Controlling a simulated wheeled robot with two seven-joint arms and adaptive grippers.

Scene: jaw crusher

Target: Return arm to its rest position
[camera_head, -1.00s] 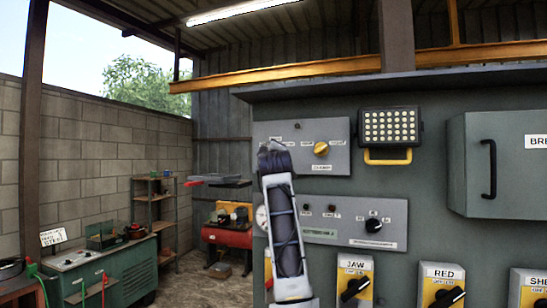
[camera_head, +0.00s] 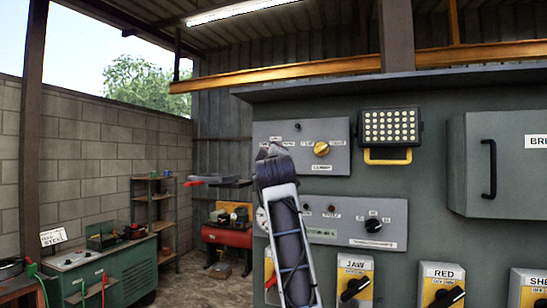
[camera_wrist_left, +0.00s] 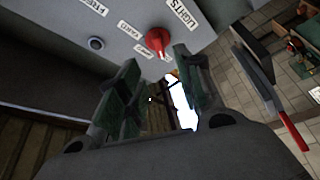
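My left arm (camera_head: 287,240) rises from the bottom middle in the head view, in front of the grey control cabinet (camera_head: 430,170). Its dark upper end (camera_head: 272,165) is beside the panel with the yellow knob (camera_head: 321,149); the fingers cannot be made out there. In the left wrist view my left gripper (camera_wrist_left: 157,68) has its two fingers apart with nothing between them. A red knob (camera_wrist_left: 157,40) on a grey panel labelled LIGHTS (camera_wrist_left: 182,14) lies just beyond the fingertips, apparently not gripped. My right gripper is not in view.
A flat dark lever with a red handle (camera_wrist_left: 292,132) is close on the right in the left wrist view. Lower knobs, including JAW (camera_head: 354,288) and RED (camera_head: 442,288), line the cabinet. A green bench (camera_head: 105,272) and shelf (camera_head: 154,210) stand at the left.

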